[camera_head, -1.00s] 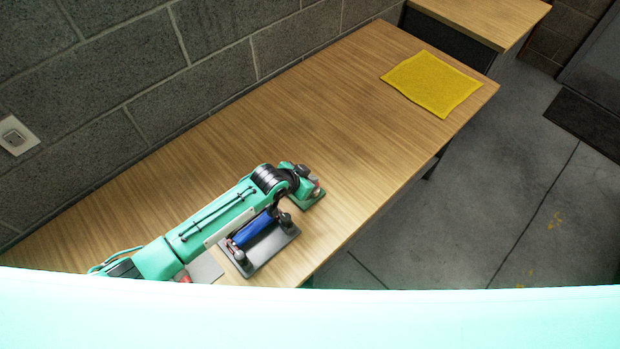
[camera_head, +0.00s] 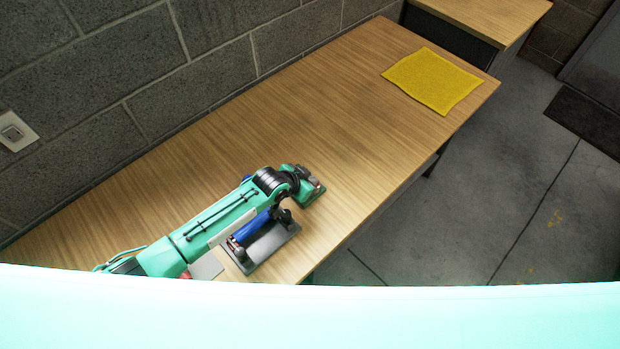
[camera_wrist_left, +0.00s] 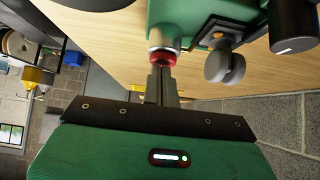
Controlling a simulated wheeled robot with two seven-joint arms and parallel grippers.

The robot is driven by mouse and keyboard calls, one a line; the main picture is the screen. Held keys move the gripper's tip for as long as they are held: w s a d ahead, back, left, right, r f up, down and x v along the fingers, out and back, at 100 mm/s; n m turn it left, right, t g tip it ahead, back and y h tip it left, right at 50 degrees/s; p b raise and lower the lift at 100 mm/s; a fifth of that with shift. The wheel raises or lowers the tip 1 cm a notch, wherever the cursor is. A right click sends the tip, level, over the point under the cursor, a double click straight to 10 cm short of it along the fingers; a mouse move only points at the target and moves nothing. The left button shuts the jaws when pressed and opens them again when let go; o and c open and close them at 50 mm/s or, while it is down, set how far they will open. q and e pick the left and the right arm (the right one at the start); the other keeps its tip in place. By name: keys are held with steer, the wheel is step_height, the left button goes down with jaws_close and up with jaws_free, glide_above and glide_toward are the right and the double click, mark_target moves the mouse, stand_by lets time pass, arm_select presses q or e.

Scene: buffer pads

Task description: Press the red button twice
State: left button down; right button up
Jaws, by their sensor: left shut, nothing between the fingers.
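The red button (camera_wrist_left: 163,57) shows in the left wrist view, on the end of a short pale collar on a green housing (camera_wrist_left: 190,18). My left gripper (camera_wrist_left: 162,76) is shut and empty, with its fingertips at the button's face. They look in contact or very nearly so; I cannot tell whether the button is pressed in. A grey round knob (camera_wrist_left: 225,66) stands beside the button. My right gripper is not in view.
The wooden table (camera_head: 300,100) runs along a block wall. A grey base (camera_head: 262,245) with a blue cylinder (camera_head: 250,228) stands close beside my left arm. A yellow mat (camera_head: 433,81) lies at the far end. The table's middle is clear.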

arm_select(q)
steer(key=shift+s+f, duration=0.15)
steer(key=shift+f, duration=0.05)
steer(key=shift+r+p, duration=0.55)
step_height(320, 180, up, 4)
steer(key=p, duration=0.3)
steer(key=shift+f, duration=0.1)
steer(key=b+v, duration=0.3)
steer(key=v, duration=0.6)
steer(key=shift+a, duration=0.25)
steer(key=shift+s, duration=0.15)
